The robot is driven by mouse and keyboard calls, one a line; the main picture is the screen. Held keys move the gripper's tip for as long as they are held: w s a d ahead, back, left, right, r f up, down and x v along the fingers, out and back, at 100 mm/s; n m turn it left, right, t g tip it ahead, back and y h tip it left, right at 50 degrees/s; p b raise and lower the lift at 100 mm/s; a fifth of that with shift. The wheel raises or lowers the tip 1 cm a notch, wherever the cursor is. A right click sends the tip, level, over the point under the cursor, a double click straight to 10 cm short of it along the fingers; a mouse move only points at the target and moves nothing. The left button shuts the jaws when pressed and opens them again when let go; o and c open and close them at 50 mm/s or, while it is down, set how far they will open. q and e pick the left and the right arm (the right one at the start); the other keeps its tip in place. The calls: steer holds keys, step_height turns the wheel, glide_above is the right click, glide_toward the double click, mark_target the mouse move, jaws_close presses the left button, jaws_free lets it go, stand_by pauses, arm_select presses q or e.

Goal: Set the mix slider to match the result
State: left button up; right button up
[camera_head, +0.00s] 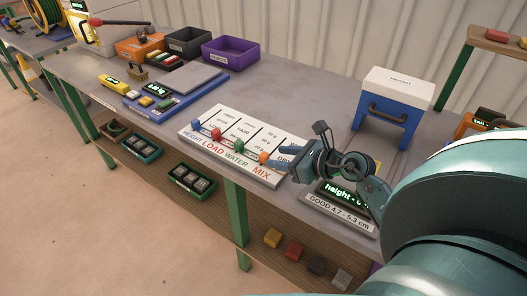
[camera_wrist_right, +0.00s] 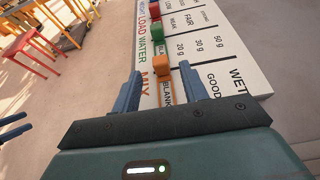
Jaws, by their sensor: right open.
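The slider board (camera_head: 196,137) lies tilted on the bench, with columns marked HEIGHT, LOAD, WATER and MIX. The mix slider's orange knob (camera_head: 264,157) is at the BLANK end of its column; it also shows in the right wrist view (camera_wrist_right: 161,67). GOOD and WET are marked farther up that column. My right gripper (camera_wrist_right: 160,90) is open, its fingers either side of the mix column, just short of the orange knob and apparently not holding it.
Green (camera_head: 239,145), red (camera_head: 216,135) and blue (camera_head: 195,125) knobs stand close beside the orange one. A display (camera_head: 345,195) reading "height" is at the right, near my right arm. A blue-and-white box (camera_head: 385,120) stands behind. Bare bench lies behind the board.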

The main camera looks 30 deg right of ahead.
mark_target(267, 155)
steer(key=x, duration=0.6)
steer(key=shift+c, duration=0.3)
jaws_close()
steer(key=shift+d, duration=0.1)
